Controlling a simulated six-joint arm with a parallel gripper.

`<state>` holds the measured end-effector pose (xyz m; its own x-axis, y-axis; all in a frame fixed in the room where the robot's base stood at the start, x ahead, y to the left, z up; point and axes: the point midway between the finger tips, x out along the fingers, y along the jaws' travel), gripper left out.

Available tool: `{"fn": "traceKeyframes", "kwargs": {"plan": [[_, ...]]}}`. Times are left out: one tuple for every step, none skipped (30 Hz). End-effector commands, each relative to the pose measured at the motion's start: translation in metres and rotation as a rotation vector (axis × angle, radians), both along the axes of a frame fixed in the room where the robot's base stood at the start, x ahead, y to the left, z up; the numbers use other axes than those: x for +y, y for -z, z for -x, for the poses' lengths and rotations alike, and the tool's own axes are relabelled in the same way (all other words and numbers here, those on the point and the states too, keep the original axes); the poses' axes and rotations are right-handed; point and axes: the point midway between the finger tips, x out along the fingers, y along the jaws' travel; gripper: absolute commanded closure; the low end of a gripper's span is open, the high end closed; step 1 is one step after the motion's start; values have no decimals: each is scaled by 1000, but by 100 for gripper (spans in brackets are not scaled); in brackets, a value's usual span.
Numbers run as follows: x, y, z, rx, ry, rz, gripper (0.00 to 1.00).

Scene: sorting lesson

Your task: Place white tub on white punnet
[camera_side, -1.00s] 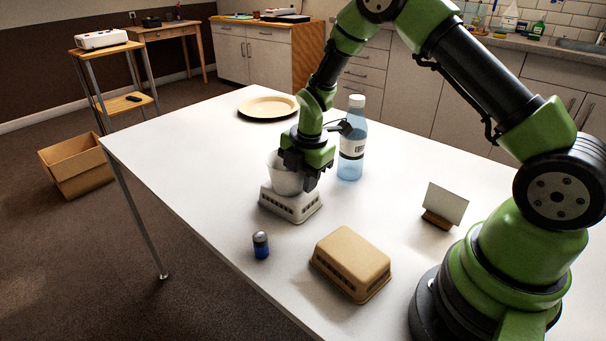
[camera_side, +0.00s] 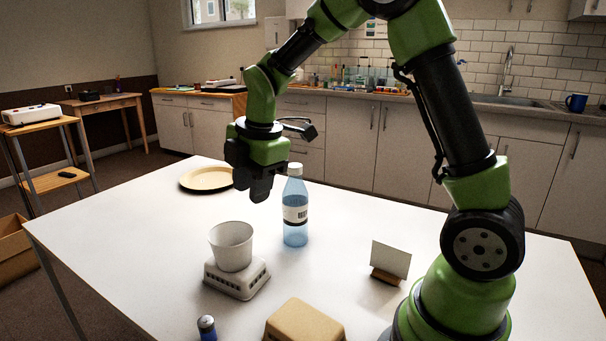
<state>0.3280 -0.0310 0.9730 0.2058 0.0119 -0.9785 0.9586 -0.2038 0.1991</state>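The white tub (camera_side: 232,247) stands upright, open end up, on top of the white punnet (camera_side: 240,286). The punnet lies upside down on the table, with slots along its sides. My gripper (camera_side: 260,188) is above and behind the tub, clear of it, with nothing seen in it. Its dark fingers overlap in this view, so I cannot tell how far apart they are.
A blue bottle (camera_side: 295,212) with a white cap stands right of the tub. A tan punnet (camera_side: 304,322), a blue battery (camera_side: 207,328), a card in a holder (camera_side: 390,260) and a cream plate (camera_side: 207,178) are also on the white table (camera_side: 150,250). The table's left part is clear.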

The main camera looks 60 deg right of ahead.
Motion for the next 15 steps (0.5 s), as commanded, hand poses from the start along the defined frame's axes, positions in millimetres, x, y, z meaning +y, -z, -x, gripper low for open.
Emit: {"fn": "traceKeyframes", "kwargs": {"plan": [[6, -19, 11, -37, 104, -30, 67], [9, -29, 19, -55, 184, -56, 67], [14, -42, 30, -81, 295, -96, 67], [18, -50, 40, -98, 380, -129, 67], [21, -58, 50, -116, 465, -164, 67], [26, -68, 62, -137, 577, -215, 67], [29, -75, 73, -150, 661, -254, 67], [32, -80, 83, -163, 743, -296, 67], [37, -86, 97, -176, 850, -354, 67], [40, -90, 107, -184, 928, -399, 67], [42, -93, 117, -190, 1005, -444, 67], [45, -96, 129, -193, 1102, -503, 67], [48, -97, 138, -193, 1168, -547, 67], [50, -98, 146, -192, 1231, -587, 67], [52, -98, 155, -189, 1305, -638, 67]]}}
